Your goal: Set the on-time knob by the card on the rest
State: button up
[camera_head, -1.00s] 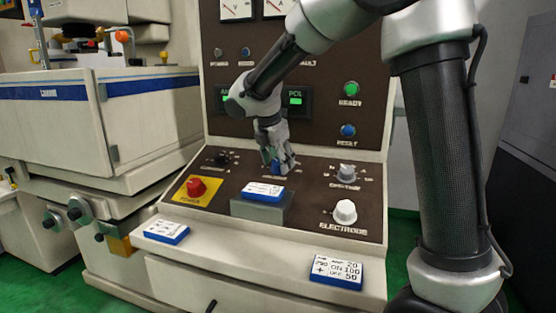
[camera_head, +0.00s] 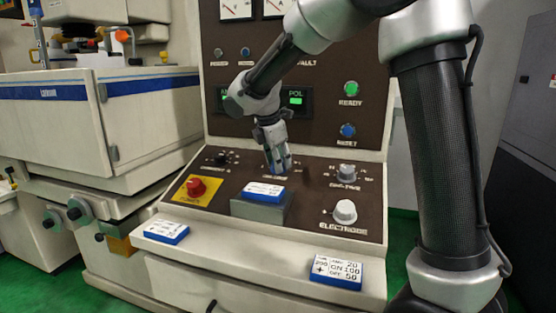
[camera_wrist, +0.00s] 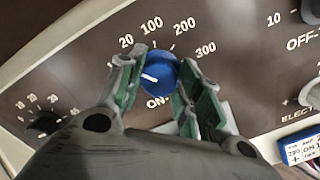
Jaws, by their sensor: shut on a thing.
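My gripper (camera_head: 279,170) reaches down to the sloped panel. In the wrist view, its fingers (camera_wrist: 160,88) are on both sides of the blue on-time knob (camera_wrist: 157,72) and shut on it. The knob's white mark shows on its left lower part. Numbers that read like 20, 100, 200 and 300 arc above it; the fingers hide part of the scale. The card on the rest (camera_head: 263,192) is white with a blue edge, lying on a grey block (camera_head: 262,211) in front of the gripper. Its print is too small to read.
The electrode knob (camera_head: 345,211) and off-time knob (camera_head: 346,172) are to the right. A red button (camera_head: 196,187) is left.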

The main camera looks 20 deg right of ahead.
jog(key=m, duration=0.5)
jog(key=shift+m, duration=0.3)
jog(key=m, duration=0.5)
jog(key=shift+g, duration=0.4)
jog(key=shift+m, duration=0.4)
jog(key=o, duration=1)
jog(key=shift+o, duration=0.2)
jog(key=v, duration=1.2)
jog(key=shift+d, duration=0.15)
